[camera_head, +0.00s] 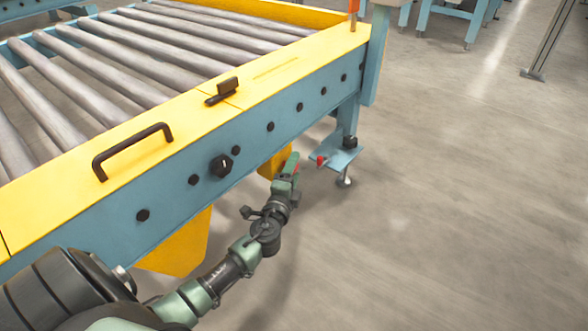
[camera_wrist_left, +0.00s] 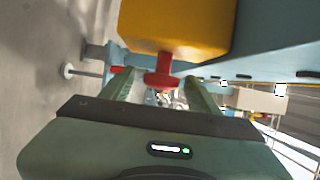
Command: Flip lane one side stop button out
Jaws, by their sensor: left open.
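The stop button is a red mushroom head on a short stem under a yellow box; it shows in the left wrist view (camera_wrist_left: 162,79), with the yellow box (camera_wrist_left: 175,25) above it. In the head view the yellow box (camera_head: 273,164) hangs at the lower edge of the blue conveyor side, partly hidden by my gripper. My left gripper (camera_head: 291,166) is open at the box, and its fingers (camera_wrist_left: 160,84) stand on either side of the red button, with visible gaps. The button's exact contact with the fingers is not visible. My right gripper is not in view.
The conveyor's blue side rail (camera_head: 255,143) carries a black knob (camera_head: 221,165) and several bolts. A black handle (camera_head: 132,150) and a black latch (camera_head: 222,91) sit on the yellow top. A small red part (camera_head: 321,160) is at the blue foot plate (camera_head: 338,157).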

